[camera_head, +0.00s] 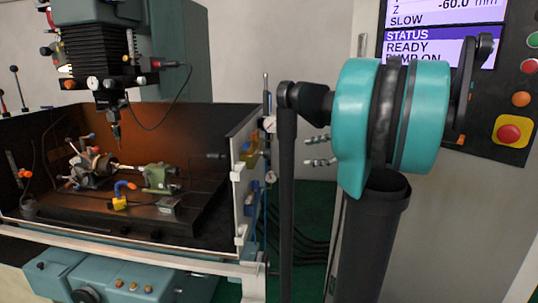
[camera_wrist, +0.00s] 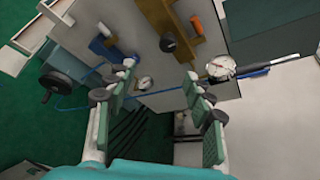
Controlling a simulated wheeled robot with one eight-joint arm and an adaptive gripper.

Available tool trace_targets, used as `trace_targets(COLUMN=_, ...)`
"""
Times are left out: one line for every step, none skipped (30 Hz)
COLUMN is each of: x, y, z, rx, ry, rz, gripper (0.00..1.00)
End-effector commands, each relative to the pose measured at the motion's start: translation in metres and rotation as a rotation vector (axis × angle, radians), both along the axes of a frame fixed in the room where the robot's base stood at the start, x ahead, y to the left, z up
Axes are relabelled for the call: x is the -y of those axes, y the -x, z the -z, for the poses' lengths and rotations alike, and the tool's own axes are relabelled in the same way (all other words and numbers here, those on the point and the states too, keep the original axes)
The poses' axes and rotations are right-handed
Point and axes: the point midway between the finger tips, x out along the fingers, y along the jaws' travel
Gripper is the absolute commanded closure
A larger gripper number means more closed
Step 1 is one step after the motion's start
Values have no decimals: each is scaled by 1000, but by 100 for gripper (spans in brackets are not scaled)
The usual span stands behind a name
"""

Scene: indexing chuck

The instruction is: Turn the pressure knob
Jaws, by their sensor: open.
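A brass-coloured block (camera_wrist: 182,48) with a dark round knob (camera_wrist: 168,43) and an orange part (camera_wrist: 197,25) is mounted on the pale panel in the wrist view. I cannot tell for certain which of these is the pressure knob. My gripper (camera_wrist: 157,80) is open and empty, its two padded fingers wide apart. The brass block lies beyond the fingertips, toward the top of the picture, apart from them. In the head view my gripper (camera_head: 317,151) shows partly behind my arm, to the right of the yellowish block (camera_head: 250,154) on the enclosure's side.
A white dial gauge (camera_wrist: 220,67) sits near the right finger; a smaller one (camera_wrist: 145,83) shows between the fingers. A black handwheel (camera_wrist: 56,84) is at left. The milling machine's enclosure (camera_head: 247,195) stands left, a control panel (camera_head: 505,90) right. Dark hoses (camera_head: 305,235) cross the green floor.

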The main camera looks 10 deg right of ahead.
Motion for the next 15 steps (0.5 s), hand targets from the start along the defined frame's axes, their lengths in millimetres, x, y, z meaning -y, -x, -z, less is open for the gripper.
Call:
trace_targets(x=6, y=-1, z=-7, rx=3, ry=-22, rz=9, gripper=47)
trace_targets(x=7, y=-2, z=-10, rx=3, ry=-30, rz=11, gripper=47)
trace_targets(x=7, y=-3, z=-11, rx=4, ry=-38, rz=13, gripper=47)
trace_targets(x=6, y=-5, z=-12, rx=5, ry=-41, rz=12, gripper=47)
trace_targets(x=4, y=-6, z=-11, rx=5, ry=-42, rz=12, gripper=47)
trace_targets(x=0, y=-8, z=-10, rx=5, ry=-41, rz=9, gripper=47)
trace_targets(x=-4, y=-10, z=-9, rx=5, ry=-40, rz=8, gripper=47)
trace_targets(x=-7, y=-13, z=-7, rx=5, ry=-40, rz=8, gripper=47)
trace_targets(x=-12, y=-16, z=-5, rx=5, ry=-39, rz=8, gripper=47)
trace_targets(x=-17, y=-19, z=-4, rx=5, ry=-39, rz=6, gripper=47)
trace_targets(x=-21, y=-23, z=-2, rx=5, ry=-39, rz=8, gripper=47)
trace_targets(x=-28, y=-27, z=0, rx=5, ry=-39, rz=6, gripper=47)
trace_targets(x=-32, y=-31, z=1, rx=5, ry=-39, rz=7, gripper=47)
trace_targets(x=-37, y=-34, z=3, rx=5, ry=-39, rz=7, gripper=47)
trace_targets(x=-43, y=-39, z=6, rx=5, ry=-39, rz=7, gripper=47)
